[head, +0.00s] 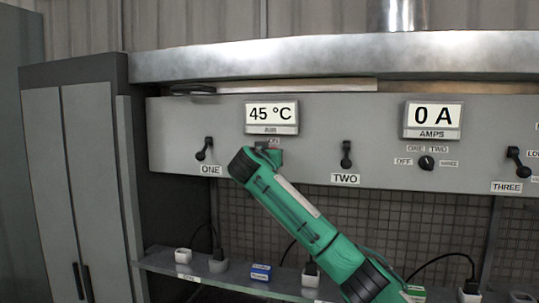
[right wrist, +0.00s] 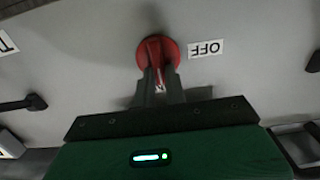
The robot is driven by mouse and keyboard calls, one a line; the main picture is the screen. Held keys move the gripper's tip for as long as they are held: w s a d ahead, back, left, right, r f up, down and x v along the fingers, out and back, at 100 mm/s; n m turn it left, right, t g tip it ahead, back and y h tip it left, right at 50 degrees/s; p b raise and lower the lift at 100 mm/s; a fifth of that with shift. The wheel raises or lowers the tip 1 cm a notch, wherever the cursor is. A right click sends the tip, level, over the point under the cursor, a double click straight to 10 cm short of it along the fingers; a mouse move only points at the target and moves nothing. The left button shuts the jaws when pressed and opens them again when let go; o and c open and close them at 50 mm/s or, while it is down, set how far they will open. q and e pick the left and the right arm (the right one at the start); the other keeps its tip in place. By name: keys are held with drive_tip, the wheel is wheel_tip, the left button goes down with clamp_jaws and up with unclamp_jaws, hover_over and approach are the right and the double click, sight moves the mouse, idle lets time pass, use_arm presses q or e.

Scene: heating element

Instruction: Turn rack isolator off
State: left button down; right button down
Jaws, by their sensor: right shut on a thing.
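The rack isolator is a round red knob (right wrist: 154,49) on the grey panel, seen in the right wrist view. An upside-down OFF label (right wrist: 206,48) sits just right of it there. My right gripper (right wrist: 159,76) is shut on the knob, its two dark fingers closed around the knob's handle. In the head view my green right arm reaches up from the lower right to the panel below the 45 °C display (head: 271,113). The arm's end hides most of the knob there. My left gripper is in neither view.
Black levers ONE (head: 205,149), TWO (head: 346,154) and THREE (head: 518,162) are on the panel. A 0 A display (head: 433,116) stands above a small black selector (head: 426,163). Below, a shelf (head: 220,280) holds several small blocks with cables. Tall grey cabinet doors (head: 85,180) stand at left.

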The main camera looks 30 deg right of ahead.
drive_tip(key=shift+w+a+f+n+b, duration=0.15)
drive_tip(key=shift+f+n+b, duration=0.1)
drive_tip(key=shift+n, duration=2.7)
drive_tip(key=shift+w+a+f+n+b, duration=0.2)
drive_tip(key=shift+n+b, duration=0.1)
drive_tip(key=shift+n, duration=2.7)
drive_tip(key=shift+w+a+f+n+b, duration=0.15)
drive_tip(key=shift+n+b, duration=0.1)
drive_tip(key=shift+n, duration=2.7)
drive_tip(key=shift+f, duration=0.1)
drive_tip(key=c, duration=1.5)
unclamp_jaws()
drive_tip(key=shift+o, duration=0.3)
